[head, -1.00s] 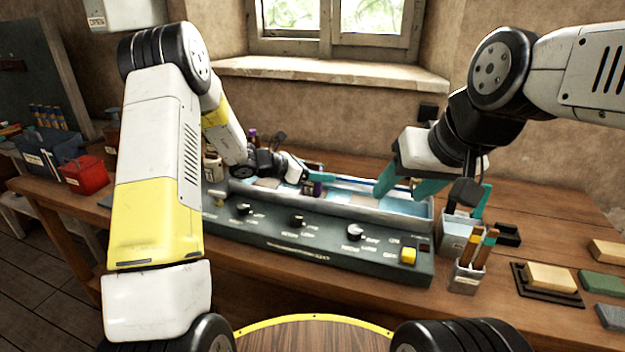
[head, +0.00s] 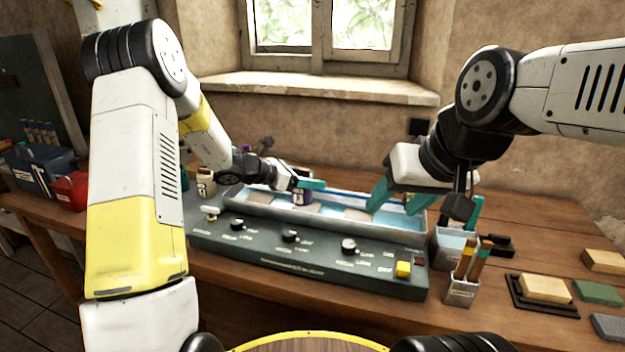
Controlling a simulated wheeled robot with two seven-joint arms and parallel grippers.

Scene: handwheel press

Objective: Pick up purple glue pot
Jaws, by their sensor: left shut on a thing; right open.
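The purple glue pot (head: 299,197) is a small dark purple pot with a pale label, over the long shallow tray in the head view. My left gripper (head: 306,187) is shut on it, with a teal finger against its upper part. The gripper partly hides the pot, and I cannot tell whether its base is clear of the tray. My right gripper (head: 424,204) is open and empty over the right end of the tray, its teal fingers wide apart.
The grey tray (head: 330,222) sits behind a dark control panel (head: 300,255) with knobs and a yellow button. A brush holder (head: 461,291), a grey-blue container (head: 452,248) and several blocks (head: 545,288) stand at right. A cream jar (head: 205,183) stands at left.

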